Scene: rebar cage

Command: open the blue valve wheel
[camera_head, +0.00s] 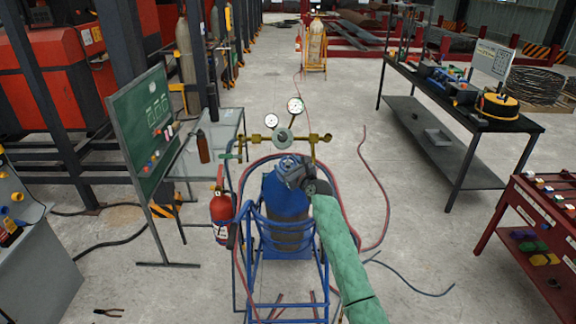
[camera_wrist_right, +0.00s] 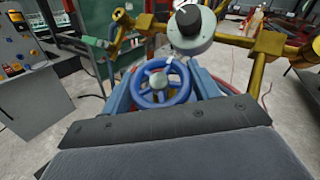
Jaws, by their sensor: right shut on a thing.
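The blue valve wheel (camera_wrist_right: 147,98) shows in the middle of the right wrist view, a ring with spokes around a pale central knob. In the head view the wheel (camera_head: 286,163) is at the top of the blue gas cylinder (camera_head: 285,198), partly hidden by my gripper. My right gripper (camera_wrist_right: 162,88) is shut on the wheel, with a finger on either side of it. In the head view this gripper (camera_head: 291,172) reaches the cylinder top from the right, at the end of my green-sleeved arm. My left gripper is not in view.
A brass regulator (camera_head: 284,137) with two round gauges stands just behind the wheel. The cylinder is in a blue cart (camera_head: 252,243) with red and blue hoses around it. A red extinguisher (camera_head: 221,209) is at its left. A black workbench (camera_head: 420,92) stands at the right.

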